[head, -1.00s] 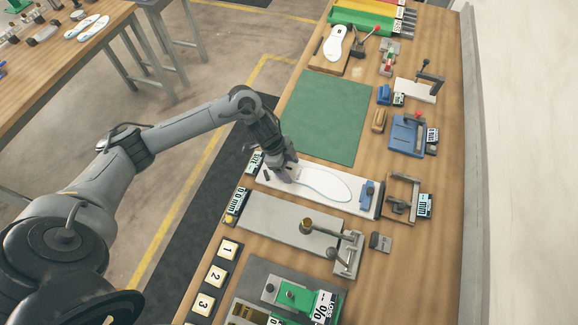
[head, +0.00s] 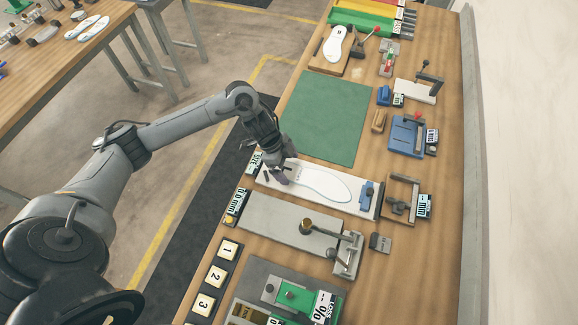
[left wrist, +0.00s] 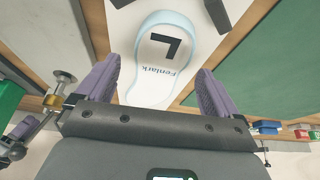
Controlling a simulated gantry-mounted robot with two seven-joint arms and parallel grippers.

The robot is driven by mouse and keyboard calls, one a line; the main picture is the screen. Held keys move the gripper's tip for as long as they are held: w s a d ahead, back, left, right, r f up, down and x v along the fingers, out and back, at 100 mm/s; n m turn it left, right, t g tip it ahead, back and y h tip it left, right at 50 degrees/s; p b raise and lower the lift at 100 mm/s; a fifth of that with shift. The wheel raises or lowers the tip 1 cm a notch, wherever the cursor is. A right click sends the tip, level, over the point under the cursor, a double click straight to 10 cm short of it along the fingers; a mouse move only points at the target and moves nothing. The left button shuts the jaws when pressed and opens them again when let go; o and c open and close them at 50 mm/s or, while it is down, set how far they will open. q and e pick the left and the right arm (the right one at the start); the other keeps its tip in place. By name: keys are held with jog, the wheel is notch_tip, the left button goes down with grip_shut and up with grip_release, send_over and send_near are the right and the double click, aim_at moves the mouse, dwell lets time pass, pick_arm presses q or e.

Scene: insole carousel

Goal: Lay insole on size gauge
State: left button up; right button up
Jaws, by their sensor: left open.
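The size gauge (head: 268,186) is a long white board lying across the bench, with a blue slider (head: 367,195) at its right end. A white insole (head: 325,184) with a pale blue edge lies flat on it. In the left wrist view the insole (left wrist: 150,82) shows a black L and the word Fenlark. My left gripper (head: 281,179) is low over the gauge's left part, at the insole's left end. Its purple fingers (left wrist: 158,88) are open and well apart, with the insole between and beyond them. Contact with the board cannot be told. My right gripper is not in view.
A green mat (head: 325,117) lies clear behind the gauge. A grey plate fixture (head: 285,222) with a clamp stands just in front. A metal frame with a display (head: 402,199) is to the right. Another insole (head: 338,43) sits on a wooden block farther back.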

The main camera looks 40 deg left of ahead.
pick_arm(q)
jog(key=p+v, duration=0.1)
jog(key=v, duration=0.9)
jog(key=shift+r, duration=0.25)
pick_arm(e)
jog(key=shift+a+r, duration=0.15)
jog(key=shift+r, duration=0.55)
pick_arm(q)
jog(key=shift+w+a, duration=0.1)
